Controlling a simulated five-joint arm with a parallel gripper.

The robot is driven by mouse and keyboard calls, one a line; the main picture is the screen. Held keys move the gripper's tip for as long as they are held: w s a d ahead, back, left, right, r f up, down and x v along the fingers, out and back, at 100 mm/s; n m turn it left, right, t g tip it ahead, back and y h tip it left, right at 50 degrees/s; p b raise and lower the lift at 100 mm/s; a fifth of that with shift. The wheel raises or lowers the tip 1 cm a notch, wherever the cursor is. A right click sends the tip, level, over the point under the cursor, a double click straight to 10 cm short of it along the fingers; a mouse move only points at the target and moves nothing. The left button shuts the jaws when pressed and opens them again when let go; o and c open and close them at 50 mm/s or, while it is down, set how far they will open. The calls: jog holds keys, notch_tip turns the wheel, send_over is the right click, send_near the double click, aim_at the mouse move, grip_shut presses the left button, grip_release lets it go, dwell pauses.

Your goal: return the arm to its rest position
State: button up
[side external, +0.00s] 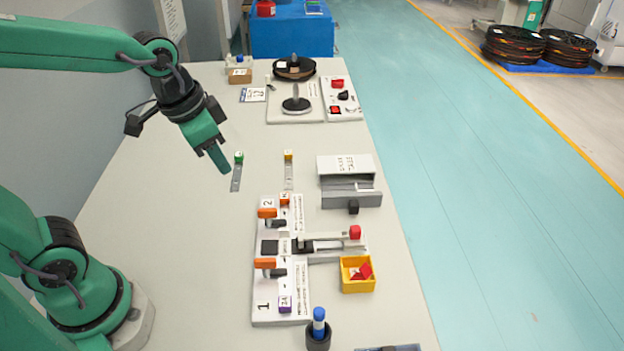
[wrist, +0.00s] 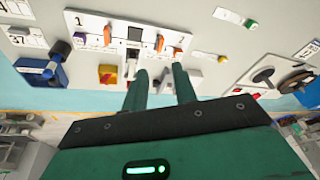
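My gripper (side external: 217,157) hangs in the air above the left part of the table, pointing down and to the right, near the green-topped strip. In the wrist view my gripper (wrist: 160,84) shows two green fingers with a clear gap between them and nothing in it. The fingers are apart from every object. My arm reaches in from the left in the side view.
The white table (side external: 160,220) carries a splice board (side external: 262,310), a yellow bin (side external: 357,285) with red pieces, a grey box (side external: 345,168), two strips and a reel station (side external: 315,112) at the back. A blue crate (side external: 290,35) stands beyond. The table's left side is clear.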

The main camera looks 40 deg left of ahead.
jog(key=s+a+r+n+t, duration=0.2)
jog(key=s+a+n, duration=0.1)
jog(key=s, duration=0.3)
jog(key=shift+s+r+n, duration=0.15)
jog(key=shift+r+n, duration=0.15)
dwell(0.3)
